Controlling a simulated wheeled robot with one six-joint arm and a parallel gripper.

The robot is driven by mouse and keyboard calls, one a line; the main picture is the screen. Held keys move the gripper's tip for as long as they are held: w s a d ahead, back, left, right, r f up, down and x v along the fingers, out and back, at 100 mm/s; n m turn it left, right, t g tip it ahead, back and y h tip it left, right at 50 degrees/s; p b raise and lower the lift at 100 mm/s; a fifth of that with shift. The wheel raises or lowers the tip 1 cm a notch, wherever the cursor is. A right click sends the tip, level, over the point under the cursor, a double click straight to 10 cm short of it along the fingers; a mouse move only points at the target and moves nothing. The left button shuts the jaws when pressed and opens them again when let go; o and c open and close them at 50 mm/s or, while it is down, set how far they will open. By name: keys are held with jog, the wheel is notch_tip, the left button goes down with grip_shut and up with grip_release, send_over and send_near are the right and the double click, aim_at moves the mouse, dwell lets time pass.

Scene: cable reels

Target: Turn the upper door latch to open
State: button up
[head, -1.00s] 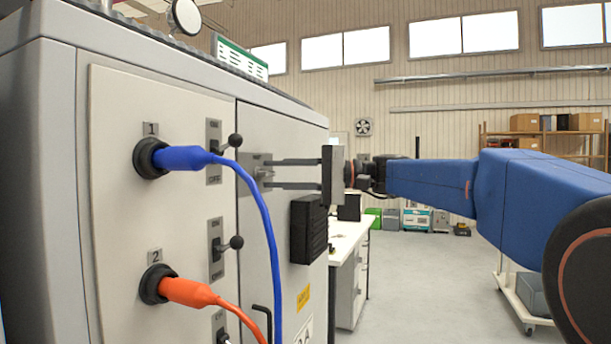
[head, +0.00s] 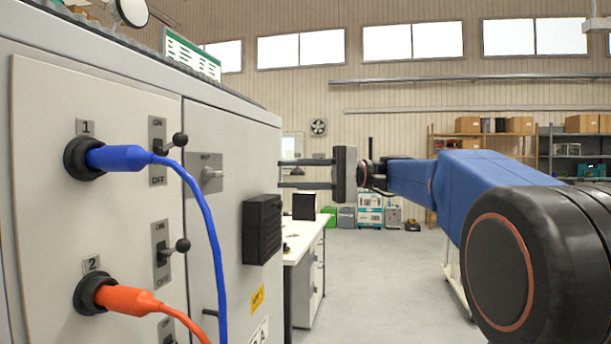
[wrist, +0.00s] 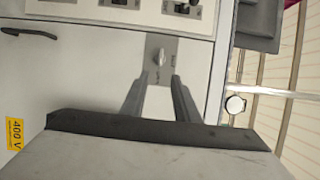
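The upper door latch (head: 212,174) is a small metal handle on a grey plate on the cabinet door (head: 225,130). Its handle lies roughly level, pointing right in the head view. In the wrist view, which is turned sideways, the latch (wrist: 159,58) sits just beyond the fingertips, between their lines. My gripper (head: 281,174) is open, with two parallel fingers and nothing between them. In the head view it is apart from the door, to the right of the latch. The wrist view also shows both fingers of my gripper (wrist: 161,79) spread.
A black box (head: 262,229) sticks out from the door below the latch. A blue cable (head: 207,215) and an orange cable (head: 130,300) hang from sockets on the left panel, beside switches with black knobs (head: 181,140). A white workbench (head: 308,240) stands behind.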

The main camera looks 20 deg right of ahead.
jog(key=shift+v, duration=1.45)
jog(key=s+a+f+m+h, duration=0.1)
jog(key=s+a+f+h, duration=0.35)
jog(key=f, duration=0.55)
jog(key=s+a+f+m+h, duration=0.1)
jog(key=s+a+f+h, duration=0.3)
jog(key=f, duration=0.7)
jog(key=s+d+f+n+h, duration=0.2)
jog(key=s+d+f+h, duration=0.2)
jog(key=s+f, duration=0.4)
jog(key=s+d+f+n+h, duration=0.3)
jog(key=s+f, duration=0.5)
jog(key=f, duration=0.8)
jog(key=shift+s+d+f+h, duration=0.35)
jog(key=shift+d+h, duration=0.5)
jog(key=shift+h, duration=0.1)
